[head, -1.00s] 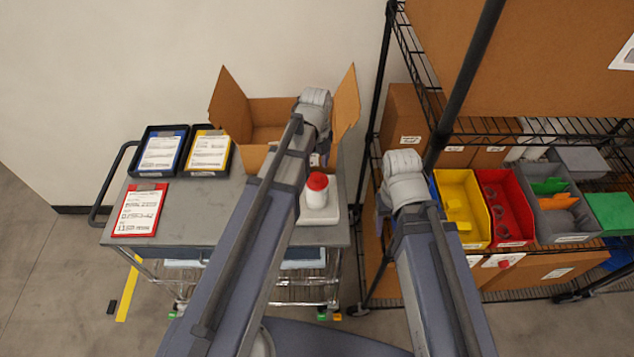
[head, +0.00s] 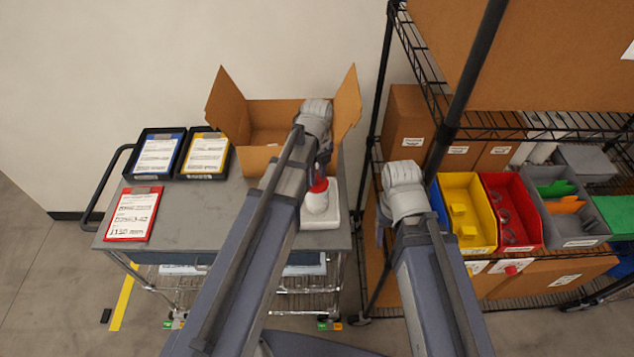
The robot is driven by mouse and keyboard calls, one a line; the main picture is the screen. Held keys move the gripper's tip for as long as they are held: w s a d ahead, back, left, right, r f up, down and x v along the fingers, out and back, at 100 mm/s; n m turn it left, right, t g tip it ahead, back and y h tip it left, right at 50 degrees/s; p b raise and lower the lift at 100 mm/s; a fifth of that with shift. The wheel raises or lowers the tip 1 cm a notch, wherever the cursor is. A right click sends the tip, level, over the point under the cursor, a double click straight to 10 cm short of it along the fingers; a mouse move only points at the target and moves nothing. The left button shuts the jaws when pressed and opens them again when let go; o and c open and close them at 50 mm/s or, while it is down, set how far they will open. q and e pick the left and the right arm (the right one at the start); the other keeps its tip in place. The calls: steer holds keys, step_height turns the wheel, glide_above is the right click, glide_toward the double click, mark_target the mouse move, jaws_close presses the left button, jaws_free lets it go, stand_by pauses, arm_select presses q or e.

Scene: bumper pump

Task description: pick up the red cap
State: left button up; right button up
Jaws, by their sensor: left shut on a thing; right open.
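The red cap (head: 319,185) sits on top of a white bottle (head: 316,202), which stands upright on a white base (head: 328,216) on the cart. My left gripper (head: 321,174) is down at the cap and shut on it, with the fingers partly hidden behind the arm and wrist. The cap still meets the bottle top. My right gripper (head: 382,222) is open and apart from the bottle, to its right in front of the shelf; its fingers are mostly hidden by the wrist.
An open cardboard box (head: 262,158) stands behind the bottle. Two black trays with cards and a red clipboard (head: 132,214) lie on the left of the grey cart top (head: 195,225). A wire shelf with a yellow bin (head: 466,212) and red bin (head: 511,212) is on the right.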

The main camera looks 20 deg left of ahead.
mark_target(317, 178)
arm_select(q)
jaws_close()
step_height(317, 178, up, 10)
steer(key=p, duration=1)
